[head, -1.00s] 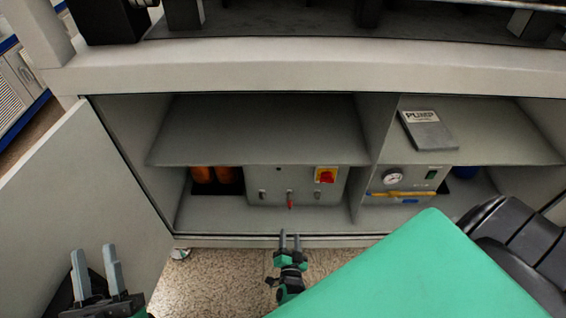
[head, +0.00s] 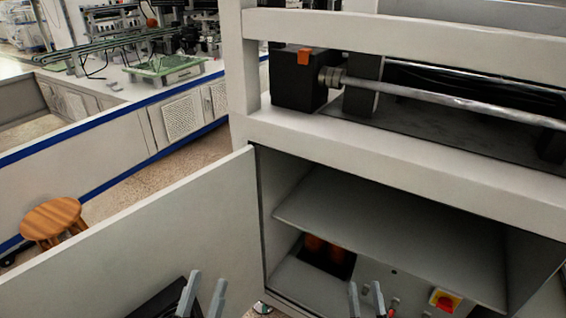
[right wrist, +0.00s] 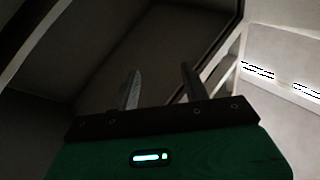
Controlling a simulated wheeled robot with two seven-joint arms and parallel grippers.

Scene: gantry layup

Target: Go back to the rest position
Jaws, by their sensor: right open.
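My left gripper (head: 203,296) is at the bottom of the head view, in front of the open cabinet door (head: 150,235). Its two grey fingers stand apart with nothing between them. My right gripper (head: 366,300) is at the bottom edge, in front of the open cabinet, with its fingers apart and empty. In the right wrist view its two fingers (right wrist: 160,88) are spread with no object between them, against a dark surface. Most of both arms is out of view.
The cabinet shelf (head: 390,225) is above a grey box with a red and yellow switch (head: 445,300) and orange cylinders (head: 322,248). A wooden stool (head: 52,218) stands at the left. A long bench (head: 160,120) is behind, with bare floor between.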

